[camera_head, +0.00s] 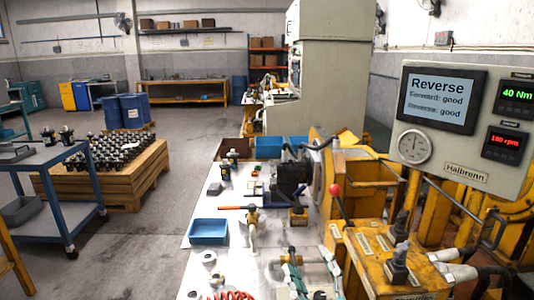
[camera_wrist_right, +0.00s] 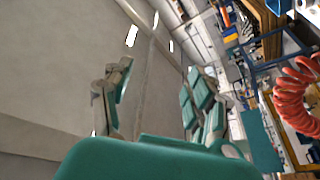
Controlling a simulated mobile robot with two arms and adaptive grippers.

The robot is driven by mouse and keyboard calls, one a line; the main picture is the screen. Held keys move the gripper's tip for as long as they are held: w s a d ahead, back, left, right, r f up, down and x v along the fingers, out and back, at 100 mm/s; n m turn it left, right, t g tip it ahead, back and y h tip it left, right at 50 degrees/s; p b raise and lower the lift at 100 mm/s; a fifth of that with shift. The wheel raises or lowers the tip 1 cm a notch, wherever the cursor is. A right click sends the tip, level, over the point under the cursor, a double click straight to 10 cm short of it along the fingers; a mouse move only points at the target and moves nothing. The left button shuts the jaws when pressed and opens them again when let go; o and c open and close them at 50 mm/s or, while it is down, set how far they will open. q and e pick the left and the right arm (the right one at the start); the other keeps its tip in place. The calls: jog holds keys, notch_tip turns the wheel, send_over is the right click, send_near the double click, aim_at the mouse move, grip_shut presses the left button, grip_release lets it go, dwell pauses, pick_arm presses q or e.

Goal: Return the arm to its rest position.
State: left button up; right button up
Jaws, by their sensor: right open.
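My right gripper (camera_head: 307,262) is at the bottom of the head view, over the near end of the light workbench (camera_head: 160,284). Its teal and grey fingers are spread with nothing between them. My left gripper is not in view. A dark motor-like unit (camera_head: 292,176) sits on the bench's far right part, beside the yellow machine (camera_head: 385,255). The display (camera_head: 436,99) reads Reverse, Forward: good, Reverse: good.
A blue tray (camera_head: 208,231) and small parts lie on the bench. A red coiled hose (camera_head: 232,295) is at its near edge; the coil (camera_wrist_right: 297,95) also shows at right in the wrist view. A red-knobbed lever (camera_head: 335,189) stands by the machine.

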jog(key=s+d+f+m+g+h, duration=0.3)
jog(key=d+f+m+g, duration=0.15)
jog(key=f, duration=0.35)
jog(key=s+d+f+m+g+h, duration=0.3)
jog(key=d+f+h, duration=0.15)
jog(key=f, duration=0.45)
jog(key=s+d+f+m+g+y, duration=0.1)
jog(key=s+d+f+g, duration=0.1)
jog(key=s+f+g, duration=0.6)
jog(key=s+d+f+m+g, duration=0.1)
jog(key=s+f, duration=0.3)
jog(key=s, duration=0.8)
notch_tip(320, 180, down, 26)
jog(key=g, duration=0.2)
jog(key=s+d+f, duration=0.3)
jog(key=s+f, duration=1.2)
jog(key=s, duration=0.2)
jog(key=shift+s+d+f+g+p, duration=0.15)
jog(key=shift+s+f+g+p, duration=0.05)
jog(key=shift+g+p, duration=0.15)
